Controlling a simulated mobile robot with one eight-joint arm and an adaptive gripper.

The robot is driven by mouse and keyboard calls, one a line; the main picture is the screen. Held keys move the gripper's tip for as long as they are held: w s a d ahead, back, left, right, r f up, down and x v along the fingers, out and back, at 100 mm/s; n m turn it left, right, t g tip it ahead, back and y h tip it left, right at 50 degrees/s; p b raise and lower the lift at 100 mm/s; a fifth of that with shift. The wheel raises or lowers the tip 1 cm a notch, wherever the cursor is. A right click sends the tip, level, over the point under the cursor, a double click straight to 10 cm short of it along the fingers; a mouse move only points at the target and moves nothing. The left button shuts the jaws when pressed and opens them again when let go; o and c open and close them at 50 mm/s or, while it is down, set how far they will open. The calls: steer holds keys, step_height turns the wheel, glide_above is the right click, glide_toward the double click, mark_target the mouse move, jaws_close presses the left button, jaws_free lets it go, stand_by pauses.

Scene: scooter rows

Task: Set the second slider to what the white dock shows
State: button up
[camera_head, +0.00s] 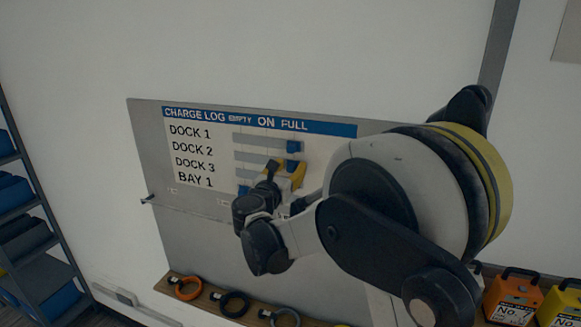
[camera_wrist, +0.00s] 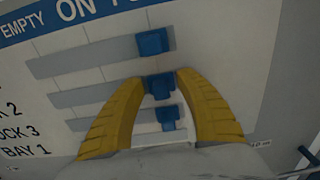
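The charge log panel (camera_head: 180,150) on the wall lists DOCK 1, DOCK 2, DOCK 3 and BAY 1, with EMPTY left and FULL right. The first blue slider (camera_head: 293,146) is far right on its track; it also shows in the wrist view (camera_wrist: 153,42). The second slider (camera_wrist: 160,86) lies between my gripper's yellow fingers (camera_wrist: 161,80), one close on each side. Whether they touch it is not clear. The third slider (camera_wrist: 168,118) is just below. No white dock can be made out.
A wooden ledge (camera_head: 203,298) below the board holds orange, black and grey rings. An orange box (camera_head: 512,300) and a yellow box (camera_head: 560,306) marked "No." stand at the lower right. Shelves with blue bins (camera_head: 15,190) are at the left. My arm hides the board's right part.

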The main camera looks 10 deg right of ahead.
mark_target(241, 154)
jaws_close()
steer(key=shift+a, duration=0.1)
steer(key=w+a+b, duration=0.1)
steer(key=w+a, duration=0.2)
steer(key=a, duration=0.1)
steer(key=w+a+b, duration=0.1)
steer(key=w+a, duration=0.2)
steer(key=a, duration=0.2)
steer(key=w+a+b, duration=0.1)
steer(key=w+a, duration=0.2)
steer(key=a, duration=0.1)
steer(key=shift+a+b, duration=0.2)
steer(key=shift+b, duration=0.2)
steer(key=shift+w+a+r, duration=0.1)
steer(key=shift+w+a, duration=0.2)
steer(key=shift+a, duration=0.05)
jaws_free()
steer(key=shift+o, duration=0.5)
steer(key=shift+w+a, duration=0.1)
steer(key=shift+a, duration=0.05)
